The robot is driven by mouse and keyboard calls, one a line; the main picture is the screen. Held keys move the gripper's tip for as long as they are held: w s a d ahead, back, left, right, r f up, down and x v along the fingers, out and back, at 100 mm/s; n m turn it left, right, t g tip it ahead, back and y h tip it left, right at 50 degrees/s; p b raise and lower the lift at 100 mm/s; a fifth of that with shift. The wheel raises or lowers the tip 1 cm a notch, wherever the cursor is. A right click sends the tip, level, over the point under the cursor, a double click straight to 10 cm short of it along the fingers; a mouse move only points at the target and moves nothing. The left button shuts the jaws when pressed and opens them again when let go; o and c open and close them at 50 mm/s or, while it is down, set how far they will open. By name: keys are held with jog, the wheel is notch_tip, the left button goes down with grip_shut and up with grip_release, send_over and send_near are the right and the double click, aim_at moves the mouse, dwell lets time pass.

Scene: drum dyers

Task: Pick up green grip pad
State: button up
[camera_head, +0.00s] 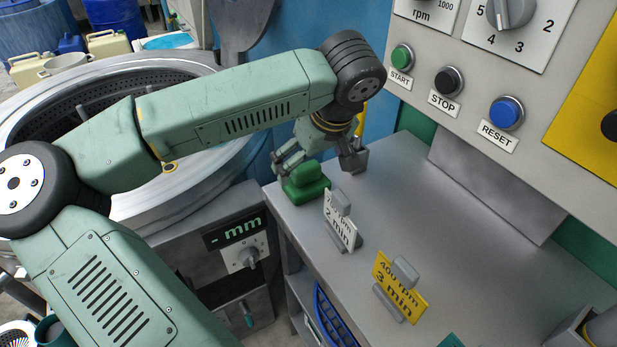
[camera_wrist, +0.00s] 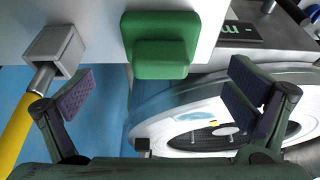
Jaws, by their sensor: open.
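The green grip pad (camera_head: 307,182) sits on the grey bench near its back left edge, a block with a raised grip on a wider base. It also shows in the wrist view (camera_wrist: 160,50), at the top middle. My gripper (camera_head: 318,158) is above and just behind the pad in the head view. In the wrist view my gripper (camera_wrist: 160,95) is open, its two fingers wide apart on either side of the pad. Nothing is between the fingers that touches them.
A grey holder with a yellow handle (camera_wrist: 58,48) stands close beside my left-hand finger. A white sign (camera_head: 341,222) and a yellow sign (camera_head: 398,290) stand on the bench (camera_head: 440,240). A control panel (camera_head: 480,60) rises behind. A large drum (camera_head: 210,190) lies left.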

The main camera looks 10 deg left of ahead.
aim_at(303, 174)
jog(key=shift+p+x, duration=1.2)
jog(key=shift+x, duration=2.15)
jog(key=shift+w+a+r, duration=0.1)
jog(key=shift+a+r, duration=0.05)
jog(key=c, duration=1.2)
